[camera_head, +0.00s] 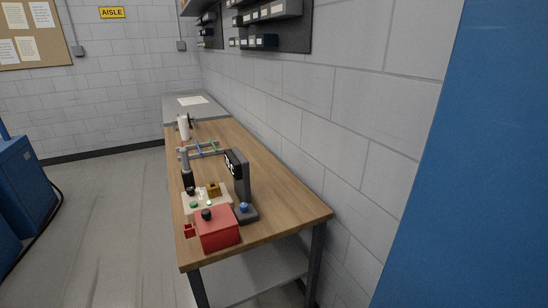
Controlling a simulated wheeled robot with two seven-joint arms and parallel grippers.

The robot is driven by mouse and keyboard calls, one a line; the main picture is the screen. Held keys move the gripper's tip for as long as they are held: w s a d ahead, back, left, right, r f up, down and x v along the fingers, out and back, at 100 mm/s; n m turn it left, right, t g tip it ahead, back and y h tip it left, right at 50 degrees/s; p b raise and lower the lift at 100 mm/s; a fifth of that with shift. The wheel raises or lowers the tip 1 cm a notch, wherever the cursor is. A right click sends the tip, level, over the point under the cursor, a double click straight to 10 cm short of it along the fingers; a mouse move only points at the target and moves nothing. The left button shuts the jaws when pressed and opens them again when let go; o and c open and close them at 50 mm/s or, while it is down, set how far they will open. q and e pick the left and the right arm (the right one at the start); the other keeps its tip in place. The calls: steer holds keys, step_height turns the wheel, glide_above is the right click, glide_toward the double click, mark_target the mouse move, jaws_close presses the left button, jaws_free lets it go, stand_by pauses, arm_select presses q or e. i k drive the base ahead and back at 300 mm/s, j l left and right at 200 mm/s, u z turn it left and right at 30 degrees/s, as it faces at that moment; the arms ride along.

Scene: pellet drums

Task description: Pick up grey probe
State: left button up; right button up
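A wooden bench (275,200) runs along the grey block wall. A slim upright thing with a grey upper part and a dark lower part (187,179) stands near its left edge; it may be the grey probe, but it is too small to be sure. It is beside a cream tray or block (221,192) that has small coloured parts and a brass-coloured piece (213,190) on it. A dark upright device (240,180) with a display stands to its right. Neither of my grippers is in view.
A red box (217,229) with a black knob sits at the bench's near end. A rack with coloured pieces (204,149) and a white cylinder (184,128) are farther back. A large blue surface (480,180) fills the right. The floor left of the bench is clear.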

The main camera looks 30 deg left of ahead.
mark_target(183, 152)
steer(key=j+z, duration=0.15)
steer(key=j, duration=0.3)
steer(key=j+z, duration=0.1)
steer(key=j, duration=0.35)
steer(key=j+z, duration=0.15)
steer(key=j, duration=0.35)
steer(key=k+j+z, duration=0.15)
steer(key=j, duration=0.3)
steer(key=j+z, duration=0.1)
steer(key=j, duration=0.35)
steer(key=k+j+z, duration=0.15)
steer(key=j, duration=0.3)
steer(key=j+z, duration=0.15)
steer(key=j, duration=0.25)
steer(key=k+j+z, duration=0.1)
steer(key=j, duration=0.35)
steer(key=k, duration=0.1)
